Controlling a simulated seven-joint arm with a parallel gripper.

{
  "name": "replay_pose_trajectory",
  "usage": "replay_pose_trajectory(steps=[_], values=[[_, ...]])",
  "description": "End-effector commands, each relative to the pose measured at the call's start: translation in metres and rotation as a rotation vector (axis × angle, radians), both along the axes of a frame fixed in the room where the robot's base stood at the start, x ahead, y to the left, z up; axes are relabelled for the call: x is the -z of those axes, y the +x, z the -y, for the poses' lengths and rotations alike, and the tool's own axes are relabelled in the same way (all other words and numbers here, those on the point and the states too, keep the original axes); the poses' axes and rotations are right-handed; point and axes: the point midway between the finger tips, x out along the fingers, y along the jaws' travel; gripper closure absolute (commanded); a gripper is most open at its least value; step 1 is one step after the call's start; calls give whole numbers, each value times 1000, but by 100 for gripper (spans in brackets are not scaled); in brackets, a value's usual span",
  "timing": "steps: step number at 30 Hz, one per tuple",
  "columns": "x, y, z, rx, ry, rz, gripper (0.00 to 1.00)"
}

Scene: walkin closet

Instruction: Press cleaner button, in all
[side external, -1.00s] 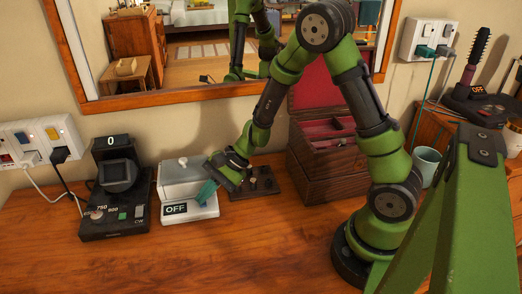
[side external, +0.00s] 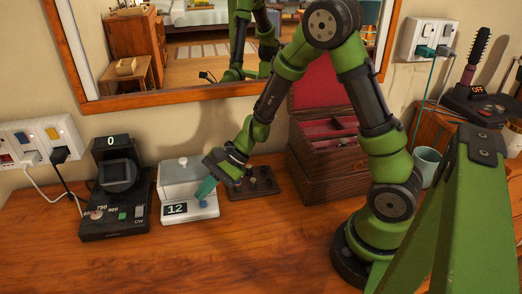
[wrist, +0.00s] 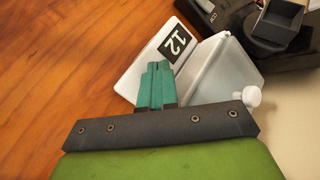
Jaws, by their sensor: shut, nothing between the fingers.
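The cleaner (side external: 188,190) is a white box with a grey lid and a round white knob, standing on the wooden dresser top. Its black front display (side external: 176,209) reads 12, and this display also shows in the wrist view (wrist: 174,43). A small blue button (side external: 203,204) sits right of the display on the front ledge. My gripper (side external: 205,188) has teal fingers, shut and empty, just above the button at the cleaner's right front. In the wrist view my gripper (wrist: 156,68) points at the front ledge beside the display, and the fingers hide the button there.
A black device (side external: 118,190) with a 0 display and a dial stands to the left. A dark stand with small pieces (side external: 256,185) and an open wooden jewellery box (side external: 328,155) stand to the right. The dresser front is clear.

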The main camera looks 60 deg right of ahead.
Motion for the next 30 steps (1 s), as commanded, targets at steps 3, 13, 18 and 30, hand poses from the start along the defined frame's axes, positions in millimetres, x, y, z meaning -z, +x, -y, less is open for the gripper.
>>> replay_pose_trajectory(steps=[3, 13, 18, 30], values=[[0, 0, 0, 0, 0, 0, 100], [-15, 1, 0, -2, 0, 5, 100], [-32, 1, -1, -2, 0, 5, 100], [-50, 0, 0, -1, 1, 0, 100]])
